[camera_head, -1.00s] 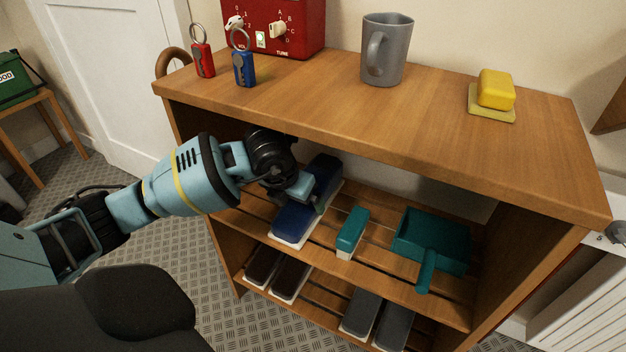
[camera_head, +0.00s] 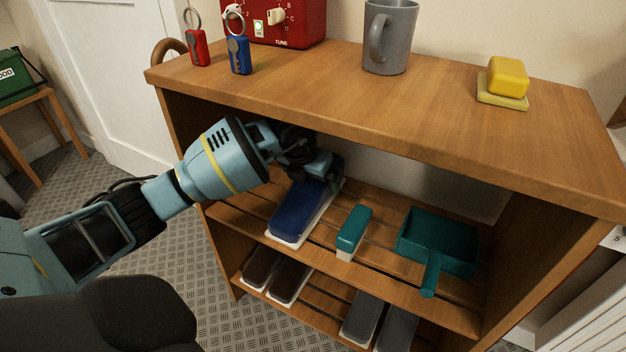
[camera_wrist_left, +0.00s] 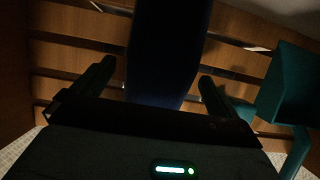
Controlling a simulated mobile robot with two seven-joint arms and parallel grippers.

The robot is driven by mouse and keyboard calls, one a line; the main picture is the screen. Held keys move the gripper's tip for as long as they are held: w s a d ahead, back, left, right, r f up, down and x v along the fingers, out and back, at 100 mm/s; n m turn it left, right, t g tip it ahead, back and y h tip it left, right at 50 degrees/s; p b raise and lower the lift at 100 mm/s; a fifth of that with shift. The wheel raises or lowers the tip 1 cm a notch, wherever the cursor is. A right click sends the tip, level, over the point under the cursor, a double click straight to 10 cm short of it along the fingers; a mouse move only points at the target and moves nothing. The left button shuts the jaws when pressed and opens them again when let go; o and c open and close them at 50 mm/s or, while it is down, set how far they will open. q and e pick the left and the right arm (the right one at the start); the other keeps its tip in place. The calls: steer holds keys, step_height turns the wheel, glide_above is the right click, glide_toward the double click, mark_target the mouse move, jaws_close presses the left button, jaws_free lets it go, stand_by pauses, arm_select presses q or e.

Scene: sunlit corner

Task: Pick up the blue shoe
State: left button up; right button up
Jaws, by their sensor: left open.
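The blue shoe (camera_head: 297,212), with a white sole, lies on the upper slatted shelf inside the wooden unit. In the left wrist view the blue shoe (camera_wrist_left: 168,50) runs up the middle, between the two dark fingers. My left gripper (camera_head: 325,178) is over the far part of the shoe, under the tabletop, and hides that part. In the left wrist view my left gripper (camera_wrist_left: 157,85) is open, with one finger on each side of the shoe. I cannot tell whether the fingers touch it. My right gripper is not in view.
A teal brush (camera_head: 353,228) and a teal dustpan (camera_head: 436,243) lie right of the shoe. The wooden tabletop (camera_head: 400,105) overhangs the gripper. Dark shoes (camera_head: 275,272) and grey shoes (camera_head: 377,318) are on the lower shelf. A grey mug (camera_head: 390,38) stands on top.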

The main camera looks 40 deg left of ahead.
arm_select(q)
steer(key=c, duration=1.2)
steer(key=shift+c, duration=0.2)
